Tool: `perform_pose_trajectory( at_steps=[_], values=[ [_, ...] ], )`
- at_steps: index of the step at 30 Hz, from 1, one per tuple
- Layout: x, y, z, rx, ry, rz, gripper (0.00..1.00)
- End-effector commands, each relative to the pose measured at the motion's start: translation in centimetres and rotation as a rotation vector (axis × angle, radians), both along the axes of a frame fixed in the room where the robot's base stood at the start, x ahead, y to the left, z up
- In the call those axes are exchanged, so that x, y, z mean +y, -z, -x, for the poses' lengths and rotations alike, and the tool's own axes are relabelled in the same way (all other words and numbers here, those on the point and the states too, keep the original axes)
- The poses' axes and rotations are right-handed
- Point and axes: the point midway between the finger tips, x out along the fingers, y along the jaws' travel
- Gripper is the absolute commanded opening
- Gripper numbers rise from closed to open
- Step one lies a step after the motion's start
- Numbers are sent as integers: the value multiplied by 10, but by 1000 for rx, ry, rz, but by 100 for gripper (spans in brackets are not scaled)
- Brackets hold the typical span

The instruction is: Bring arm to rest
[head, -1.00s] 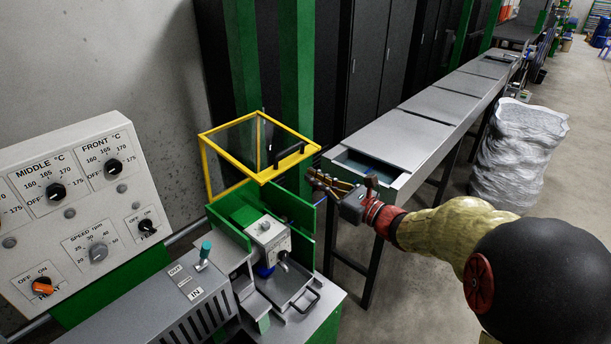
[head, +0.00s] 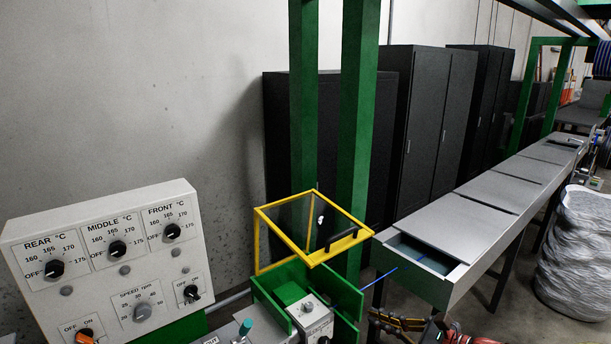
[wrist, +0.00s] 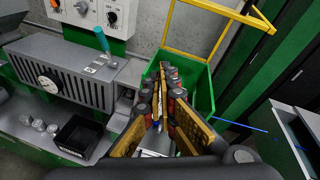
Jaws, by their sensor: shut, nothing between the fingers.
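My gripper (head: 402,322) shows at the bottom edge of the head view, with part of my arm to its right. In the wrist view my gripper's fingers (wrist: 167,72) point away from the camera with their tips together, and nothing shows held between them. The thin blue cable (head: 386,276) runs in free air between the green machine box and the near end of the long trough. It also shows in the wrist view (wrist: 240,127), to the right of the fingers and apart from them.
A yellow-framed guard (head: 313,228) stands raised over the green box. The control panel (head: 110,265) is at the left. The grey covered trough (head: 450,235) runs back to the right, beside a pale ribbed container (head: 577,255). In the wrist view a black bin (wrist: 79,138) sits lower left.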

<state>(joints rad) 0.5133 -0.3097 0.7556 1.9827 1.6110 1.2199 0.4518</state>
Motion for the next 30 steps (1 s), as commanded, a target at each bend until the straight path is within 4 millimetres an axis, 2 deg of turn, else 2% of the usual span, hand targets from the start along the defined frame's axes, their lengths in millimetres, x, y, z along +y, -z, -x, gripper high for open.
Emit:
perform_pose_trajectory(
  at_steps=[3, 8, 11, 15, 20, 24, 27, 30],
  values=[
    [18, 26, 43, -7, -172, 244, 0],
    [31, 57, 106, -55, -454, 593, 0],
    [28, 70, 143, -108, -639, 814, 0],
    [10, 79, 186, -200, -897, 1129, 0],
    [-17, 72, 216, -315, -1141, 1457, 0],
    [-33, 55, 229, -413, -1283, 1708, 0],
    [-34, 39, 235, -484, -1326, 1839, 0],
    [-23, 25, 237, -557, -1318, 1897, 0]
  ],
)
